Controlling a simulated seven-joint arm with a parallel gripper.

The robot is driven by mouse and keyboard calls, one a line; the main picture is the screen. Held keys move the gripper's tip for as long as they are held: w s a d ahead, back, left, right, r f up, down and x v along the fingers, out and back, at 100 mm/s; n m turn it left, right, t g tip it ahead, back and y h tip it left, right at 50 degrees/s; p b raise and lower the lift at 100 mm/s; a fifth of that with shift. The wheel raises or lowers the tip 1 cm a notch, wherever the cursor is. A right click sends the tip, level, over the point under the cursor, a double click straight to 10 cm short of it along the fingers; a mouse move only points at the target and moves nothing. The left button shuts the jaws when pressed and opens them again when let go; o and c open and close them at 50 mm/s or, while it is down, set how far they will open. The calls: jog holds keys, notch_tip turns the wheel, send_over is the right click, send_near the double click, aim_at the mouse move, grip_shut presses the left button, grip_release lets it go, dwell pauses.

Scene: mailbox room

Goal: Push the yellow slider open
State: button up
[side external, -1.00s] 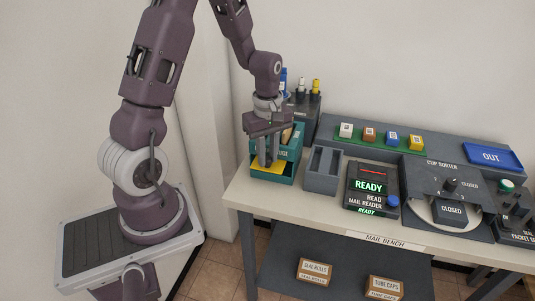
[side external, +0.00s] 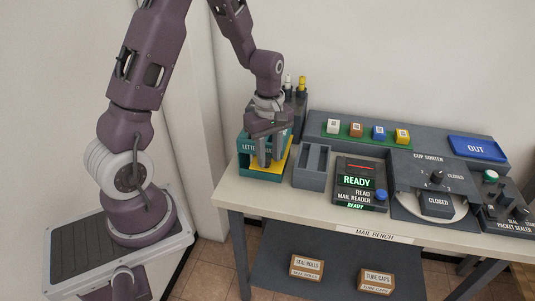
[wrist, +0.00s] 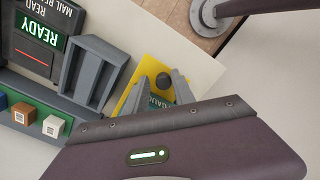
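The yellow slider (side external: 266,170) is a flat yellow plate on the teal letter gauge (side external: 247,143) at the left end of the bench. In the wrist view the yellow slider (wrist: 152,68) carries a round dark knob (wrist: 163,81). My gripper (side external: 266,164) points down over the plate. In the wrist view the fingers of my gripper (wrist: 160,84) stand apart, one on either side of the knob. Contact with the knob is not clear. The fingers and wrist hide part of the gauge and its label.
Right of the gauge stand a grey two-slot holder (side external: 311,167) and the mail reader (side external: 358,184). A dark rack with bottles (side external: 301,84) is close behind my wrist. The bench's front-left edge (side external: 228,202) is near the gauge. A cup sorter (side external: 438,180) is farther right.

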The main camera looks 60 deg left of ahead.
notch_tip(320, 180, up, 7)
jog(key=shift+f, duration=0.1)
jog(key=shift+d+r, duration=0.1)
jog(key=shift+r, duration=0.2)
jog(key=s+d+r+m+t, duration=0.2)
jog(key=s+d+r+m, duration=0.4)
jog(key=s+m, duration=0.3)
jog(key=s+d+r+m+t, duration=0.3)
jog(key=s+d+r+m, duration=0.3)
jog(key=s+r+m, duration=0.1)
jog(key=shift+s+d+m+t, duration=0.15)
jog(key=shift+s+m+t, duration=0.15)
jog(key=shift+s+m, duration=0.65)
